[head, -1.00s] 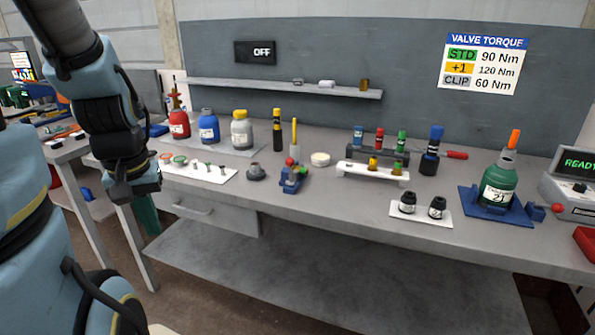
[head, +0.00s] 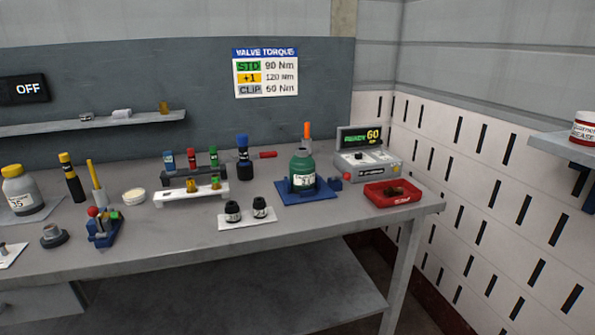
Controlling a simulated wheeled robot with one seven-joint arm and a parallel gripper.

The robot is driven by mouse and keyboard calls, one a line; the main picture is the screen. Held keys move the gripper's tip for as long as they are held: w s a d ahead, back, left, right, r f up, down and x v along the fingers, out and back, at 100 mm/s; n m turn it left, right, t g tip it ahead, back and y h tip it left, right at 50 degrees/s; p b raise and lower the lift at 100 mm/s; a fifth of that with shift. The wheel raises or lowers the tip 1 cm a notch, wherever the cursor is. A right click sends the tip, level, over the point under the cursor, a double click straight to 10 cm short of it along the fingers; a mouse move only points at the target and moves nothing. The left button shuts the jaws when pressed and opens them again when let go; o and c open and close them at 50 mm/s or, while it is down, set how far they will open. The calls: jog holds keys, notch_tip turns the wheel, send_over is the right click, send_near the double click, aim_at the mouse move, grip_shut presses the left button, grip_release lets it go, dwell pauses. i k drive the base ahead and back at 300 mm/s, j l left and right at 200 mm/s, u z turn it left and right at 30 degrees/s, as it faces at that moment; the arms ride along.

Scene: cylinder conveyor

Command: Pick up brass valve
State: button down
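Two small brass-coloured pieces, which look like valves, stand upright in a white rack on the bench: the left one (head: 191,186) and the right one (head: 215,183). The white rack (head: 170,200) lies in front of a dark rack. Another brass-coloured piece (head: 164,107) stands at the right end of the wall shelf. I cannot tell from this distance which of these is the brass valve. My gripper is not in this view.
A green bottle (head: 302,172) stands on a blue base, with a tester (head: 365,162) reading READY 60 beside it. A red tray (head: 393,202) holds something dark at the bench's right end. Two black jars stand on a white plate (head: 246,223). The front bench edge is mostly clear.

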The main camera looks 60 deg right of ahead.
aim_at(117, 214)
jog(key=l+u, duration=0.3)
jog(key=u, duration=0.15)
jog(key=l+u, duration=0.45)
jog(key=k+l, duration=0.1)
jog(key=l, duration=0.35)
jog(key=k+l+u, duration=0.15)
jog(key=l, duration=0.75)
jog(key=k+l+u, duration=0.15)
jog(key=l, duration=0.25)
